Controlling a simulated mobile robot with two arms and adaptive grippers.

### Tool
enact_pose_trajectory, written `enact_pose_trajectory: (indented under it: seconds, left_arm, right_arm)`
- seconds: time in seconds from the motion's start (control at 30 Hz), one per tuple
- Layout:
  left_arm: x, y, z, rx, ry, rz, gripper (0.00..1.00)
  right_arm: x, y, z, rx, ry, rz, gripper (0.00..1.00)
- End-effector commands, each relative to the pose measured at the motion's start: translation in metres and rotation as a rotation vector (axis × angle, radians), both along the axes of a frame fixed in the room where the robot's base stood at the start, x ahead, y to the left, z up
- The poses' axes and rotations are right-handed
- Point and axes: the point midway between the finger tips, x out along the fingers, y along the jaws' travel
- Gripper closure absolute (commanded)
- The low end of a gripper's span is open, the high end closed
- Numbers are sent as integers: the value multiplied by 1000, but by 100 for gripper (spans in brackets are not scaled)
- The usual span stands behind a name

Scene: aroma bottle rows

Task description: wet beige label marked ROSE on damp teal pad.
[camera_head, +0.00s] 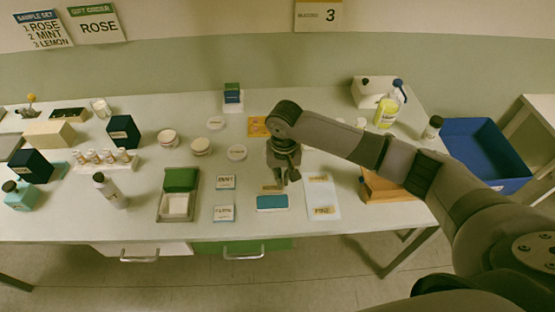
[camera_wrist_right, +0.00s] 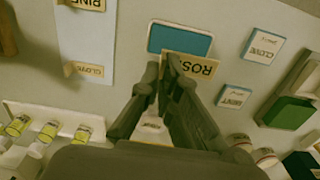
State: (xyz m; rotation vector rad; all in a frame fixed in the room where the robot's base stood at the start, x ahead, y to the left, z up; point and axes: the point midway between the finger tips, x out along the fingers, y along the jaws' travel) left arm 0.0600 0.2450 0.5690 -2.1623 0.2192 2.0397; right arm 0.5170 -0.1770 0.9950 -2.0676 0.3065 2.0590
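The beige ROSE label (camera_wrist_right: 195,67) is at the fingertips of my right gripper (camera_wrist_right: 161,68) in the right wrist view; one finger covers part of its lettering. The fingers look shut on its edge. The teal pad (camera_wrist_right: 180,40) lies just beyond the label, which overlaps its near edge in that view. In the head view the right gripper (camera_head: 281,182) points down behind the teal pad (camera_head: 272,202), with the label (camera_head: 271,189) as a thin beige strip beside the pad's far edge. I cannot tell whether label and pad touch. My left gripper is not in view.
A white sheet (camera_head: 321,197) with beige labels lies right of the pad. Two white label cards (camera_head: 225,182) (camera_head: 223,213) lie left, then a tray with a green block (camera_head: 181,179). A wooden box (camera_head: 385,187) stands right. Bottles and jars fill the table's left side.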

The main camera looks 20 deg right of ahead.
Motion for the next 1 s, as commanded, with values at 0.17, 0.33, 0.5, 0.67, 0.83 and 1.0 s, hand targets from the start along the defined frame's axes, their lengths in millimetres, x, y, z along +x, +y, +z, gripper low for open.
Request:
enact_pose_trajectory:
  seconds: [0.17,0.33,0.5,0.67,0.83,1.0]
  left_arm:
    - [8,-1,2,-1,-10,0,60]
    - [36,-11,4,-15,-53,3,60]
    - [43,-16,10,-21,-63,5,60]
    - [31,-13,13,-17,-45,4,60]
    - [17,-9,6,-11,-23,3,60]
    - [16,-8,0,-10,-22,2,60]
  right_arm:
    - [-1,-2,-5,-2,0,-11,100]
    - [-1,-2,-4,-1,-1,-10,100]
    - [-1,-1,-2,0,0,-9,100]
    - [-2,-1,-10,0,2,-9,100]
    - [-2,-1,-28,1,2,-10,100]
    - [-2,-1,-45,1,2,-9,100]
